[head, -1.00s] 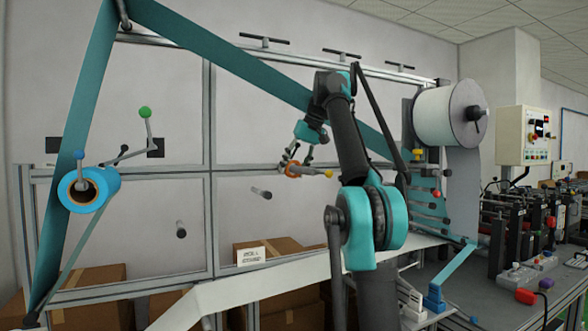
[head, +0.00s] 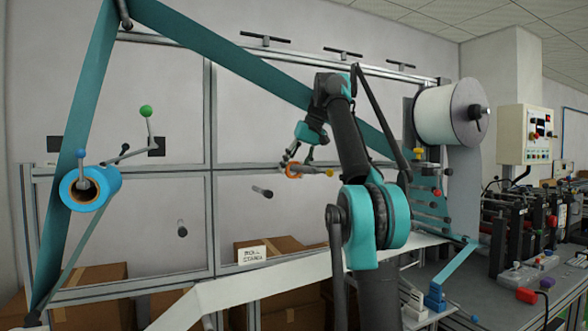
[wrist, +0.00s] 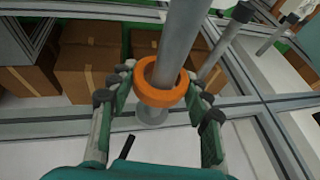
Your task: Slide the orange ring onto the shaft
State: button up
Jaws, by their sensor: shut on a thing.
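The orange ring (wrist: 162,94) is around the grey shaft (wrist: 181,45), which passes through its hole in the wrist view. Below the ring, the shaft's wider foot (wrist: 151,116) shows. My gripper (wrist: 161,88) is shut on the ring, with one finger at its left side and one at its right. In the head view, my gripper (head: 291,163) and the ring (head: 293,171) are small, near the middle. The shaft (head: 314,171) extends right from the ring to a yellow tip (head: 329,172). I cannot tell whether the ring touches the foot.
Other pegs (head: 262,192) stick out nearby. A blue roll (head: 70,188) is at the left and a white roll (head: 437,113) at the right. Cardboard boxes (wrist: 90,70) lie behind the frame.

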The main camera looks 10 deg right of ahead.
jog(key=o, duration=1.2)
